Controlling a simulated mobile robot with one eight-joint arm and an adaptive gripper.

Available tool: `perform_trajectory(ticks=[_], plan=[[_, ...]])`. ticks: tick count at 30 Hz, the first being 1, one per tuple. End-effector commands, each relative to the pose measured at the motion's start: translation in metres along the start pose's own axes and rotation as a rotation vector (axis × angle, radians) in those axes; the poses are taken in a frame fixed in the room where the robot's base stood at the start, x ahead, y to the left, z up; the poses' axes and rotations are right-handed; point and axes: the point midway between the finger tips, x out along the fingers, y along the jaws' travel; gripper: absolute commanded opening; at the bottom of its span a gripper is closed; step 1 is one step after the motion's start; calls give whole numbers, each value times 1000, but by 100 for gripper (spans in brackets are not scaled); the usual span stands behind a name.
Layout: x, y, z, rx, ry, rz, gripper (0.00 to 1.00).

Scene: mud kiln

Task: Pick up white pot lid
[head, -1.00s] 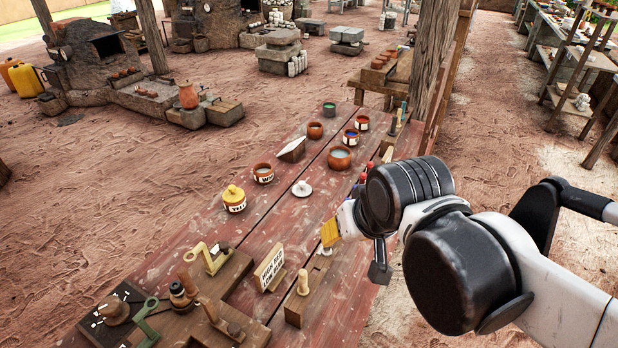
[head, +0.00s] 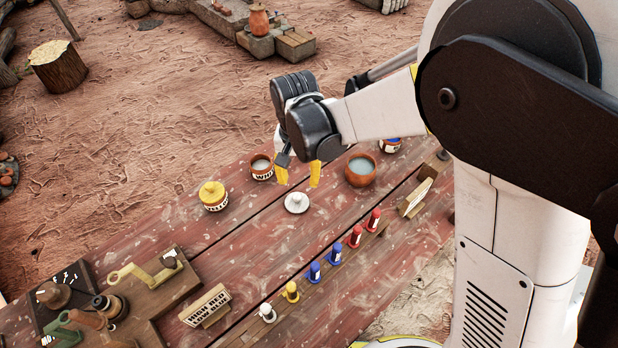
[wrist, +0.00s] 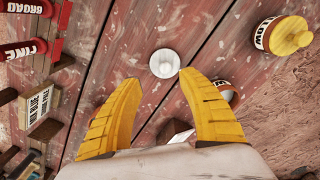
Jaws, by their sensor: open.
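The white pot lid (head: 297,202) is a small round disc with a knob, lying flat on the reddish plank table (head: 130,262). In the wrist view the lid (wrist: 164,63) sits a little beyond the two yellow fingertips, near the middle. My gripper (head: 298,178) is open and empty, above the table just behind the lid in the head view. Its yellow fingers (wrist: 158,96) are spread wide and apart from the lid.
A yellow lidded pot (head: 213,197) stands left of the lid, with the labelled white pot (head: 261,168) behind. A brown bowl (head: 360,170) stands to the right. Several coloured pegs (head: 313,273) line the front. A sign (head: 205,305) and wooden tools lie front left.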

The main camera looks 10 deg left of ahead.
Motion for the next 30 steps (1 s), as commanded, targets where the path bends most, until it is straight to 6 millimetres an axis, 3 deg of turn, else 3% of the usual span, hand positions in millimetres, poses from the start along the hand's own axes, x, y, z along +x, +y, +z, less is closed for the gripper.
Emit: perform_trajectory(ticks=[6, 14, 21, 29, 30], plan=[[39, 0, -1, 0, 1, -1, 47], [62, -3, -4, 0, 1, -1, 47], [99, -8, -9, 0, 2, -1, 47], [100, -8, -9, 0, 2, -1, 46], [100, -8, -9, 0, 2, -1, 34]])
